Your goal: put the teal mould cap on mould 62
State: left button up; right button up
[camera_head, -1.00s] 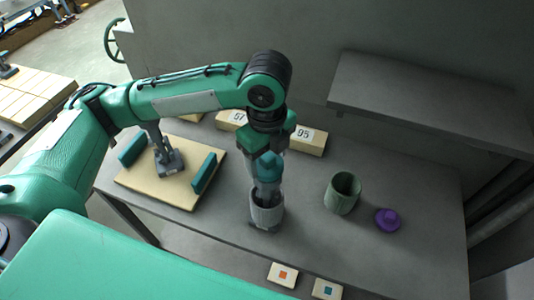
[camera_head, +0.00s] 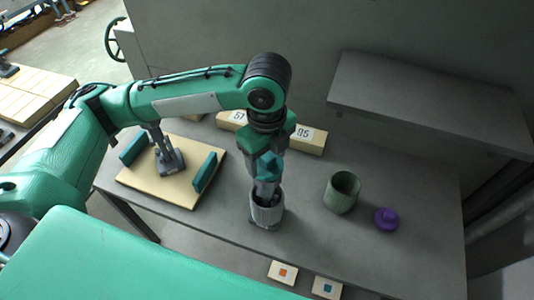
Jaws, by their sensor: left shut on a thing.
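My left gripper (camera_head: 267,188) points straight down over a grey cup-shaped mould (camera_head: 266,216) near the middle of the table. A teal piece (camera_head: 268,163), which looks like the teal mould cap, shows at the gripper, and the jaws are shut. The fingertips and the exact grip are hard to make out. The gripper's lower end overlaps the mould's mouth, and I cannot tell whether they touch. Number labels 57 (camera_head: 237,117) and 95 (camera_head: 304,133) show on pale blocks behind. No number 62 is readable. My right gripper is not in view.
A green open cup (camera_head: 342,194) and a purple knobbed cap (camera_head: 386,219) stand to the right. A wooden board (camera_head: 160,193) with teal upright pads is at left. Cards with orange (camera_head: 283,272) and teal (camera_head: 327,287) squares lie in front. A grey shelf (camera_head: 428,101) overhangs the back right.

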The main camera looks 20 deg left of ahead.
aim_at(267, 156)
pick_arm(q)
jog(key=shift+f, duration=0.65)
jog(key=o, duration=0.7)
jog(key=shift+r, duration=0.1)
notch_tip(267, 156, up, 6)
jog(key=p, duration=0.6)
jog(key=shift+r+p, duration=0.8)
jog(key=shift+r, duration=1.7)
